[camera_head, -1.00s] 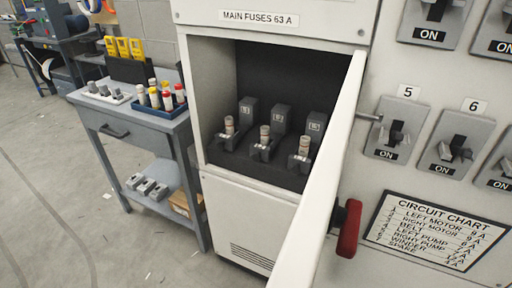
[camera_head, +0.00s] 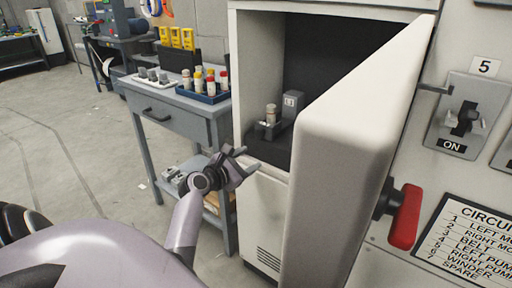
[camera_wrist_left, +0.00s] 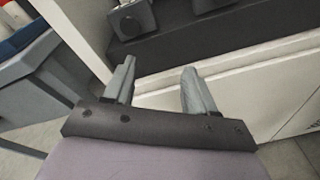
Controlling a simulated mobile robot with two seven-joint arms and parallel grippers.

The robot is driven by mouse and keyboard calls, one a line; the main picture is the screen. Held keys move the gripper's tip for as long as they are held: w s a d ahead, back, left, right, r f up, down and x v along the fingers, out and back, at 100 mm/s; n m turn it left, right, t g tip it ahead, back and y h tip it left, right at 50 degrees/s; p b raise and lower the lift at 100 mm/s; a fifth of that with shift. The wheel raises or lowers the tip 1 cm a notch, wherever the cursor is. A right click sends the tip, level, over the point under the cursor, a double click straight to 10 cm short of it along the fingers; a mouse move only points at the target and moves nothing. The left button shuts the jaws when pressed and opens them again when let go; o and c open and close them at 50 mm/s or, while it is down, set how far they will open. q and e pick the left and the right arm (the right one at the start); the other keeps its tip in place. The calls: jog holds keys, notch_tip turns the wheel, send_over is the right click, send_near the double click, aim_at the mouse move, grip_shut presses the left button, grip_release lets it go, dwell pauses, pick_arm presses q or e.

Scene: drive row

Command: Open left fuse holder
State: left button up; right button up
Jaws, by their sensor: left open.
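The left fuse holder (camera_head: 268,129) stands inside the open cabinet, with a fuse (camera_head: 271,113) upright in it. Its dark block is marked L1. The other two fuse holders are hidden behind the open cabinet door (camera_head: 345,140). My left gripper (camera_head: 250,159) is open and empty, in front of the cabinet opening, below and to the left of the holder. In the left wrist view my open fingers (camera_wrist_left: 158,88) point toward the cabinet's lower edge, and the dark base of a holder (camera_wrist_left: 132,20) shows beyond them. My right gripper is not in view.
A grey workbench (camera_head: 180,125) stands left of the cabinet, with a blue tray (camera_head: 203,95) of several fuses and yellow meters (camera_head: 176,38). Breaker switch 5 (camera_head: 467,115) is on the right panel.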

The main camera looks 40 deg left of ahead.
aim_at(258, 134)
pick_arm(q)
jog(key=shift+w+a+r+n+t+b, duration=0.3)
jog(key=shift+w+a+r+n+b, duration=0.3)
jog(key=shift+w+n, duration=0.6)
jog(key=shift+w+a+r+n+t+b, duration=0.4)
jog(key=shift+w+a+n, duration=0.35)
jog(key=shift+w, duration=0.7)
jog(key=shift+w+a+r+n+t+b, duration=0.2)
jog(key=shift+w+a+r+n+b, duration=0.25)
jog(key=shift+w+n, duration=0.75)
jog(key=shift+w+a+r, duration=0.1)
jog(key=shift+w, duration=0.05)
grip_shut()
